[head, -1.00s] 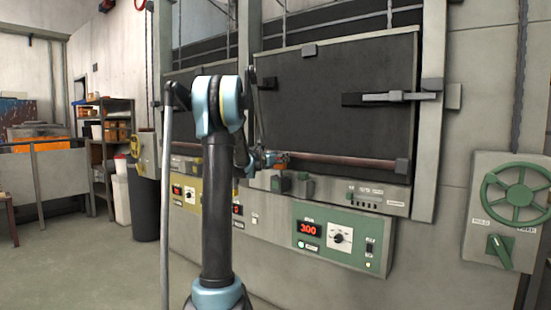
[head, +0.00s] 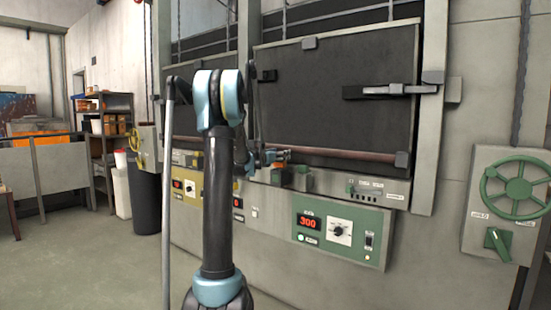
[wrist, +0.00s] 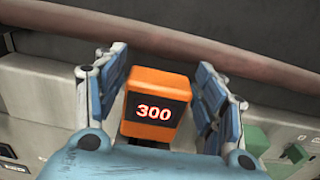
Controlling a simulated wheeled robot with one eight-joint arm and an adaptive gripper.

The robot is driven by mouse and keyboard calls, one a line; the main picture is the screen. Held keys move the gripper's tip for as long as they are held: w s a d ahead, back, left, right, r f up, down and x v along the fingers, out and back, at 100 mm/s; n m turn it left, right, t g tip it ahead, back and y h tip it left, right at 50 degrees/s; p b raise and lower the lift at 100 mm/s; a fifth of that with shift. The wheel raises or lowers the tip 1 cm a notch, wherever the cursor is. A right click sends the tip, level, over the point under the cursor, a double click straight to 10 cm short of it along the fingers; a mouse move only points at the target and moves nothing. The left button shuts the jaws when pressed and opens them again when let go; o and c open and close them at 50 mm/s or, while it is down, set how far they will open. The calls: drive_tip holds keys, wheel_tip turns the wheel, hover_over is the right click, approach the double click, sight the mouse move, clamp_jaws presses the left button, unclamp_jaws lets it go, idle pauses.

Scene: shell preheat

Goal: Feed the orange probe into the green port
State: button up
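The orange probe (wrist: 156,94) is a boxy body with a dark display reading 300, upright between the fingers of my gripper (wrist: 166,82) in the wrist view. A finger stands on each side, with a narrow gap showing on the right and little gap on the left. Its lower end is hidden by my gripper's palm. In the head view my gripper (head: 268,156) and the small orange probe (head: 281,154) are at the oven front, above the ledge. Green blocks, likely the green port (wrist: 256,140), show lower right of the probe; the opening is not visible.
A reddish-brown bar (head: 345,155) runs just above the ledge, close to my gripper. The green control panel (head: 375,222) reads 300, and a yellow panel (head: 187,200) is to its left. A green handwheel (head: 515,187) is at right. Floor at left is clear.

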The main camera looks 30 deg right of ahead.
idle(0.3)
drive_tip(key=shift+a, duration=0.15)
drive_tip(key=v, duration=1.1)
drive_tip(key=shift+s+a, duration=0.15)
drive_tip(key=shift+a, duration=0.2)
